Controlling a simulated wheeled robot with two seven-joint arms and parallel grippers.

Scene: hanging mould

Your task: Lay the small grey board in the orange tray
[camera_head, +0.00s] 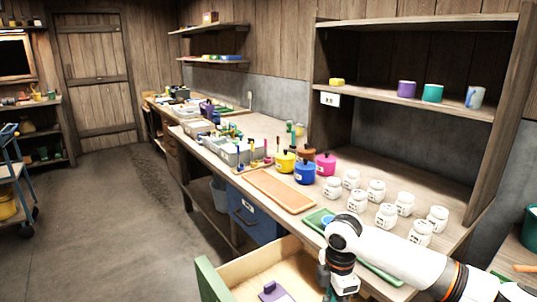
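The orange tray (262,183) lies flat and empty on the long workbench, near its front edge. A small pale grey piece with a purple block on it (270,291) lies in the open drawer at the bottom edge; it may be the small grey board, but it is cut off by the picture's edge. My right arm comes in from the right, and its gripper (327,284) points down at the right side of the drawer, to the right of the grey piece. Its fingertips are not clear. My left gripper is out of view.
The open drawer (208,280) has a green left side. Behind my arm lies a green tray (318,219). Several white jars (386,215) stand right of the orange tray. Pink, blue (304,172) and yellow pots stand behind it. A grey bin (236,155) stands farther left.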

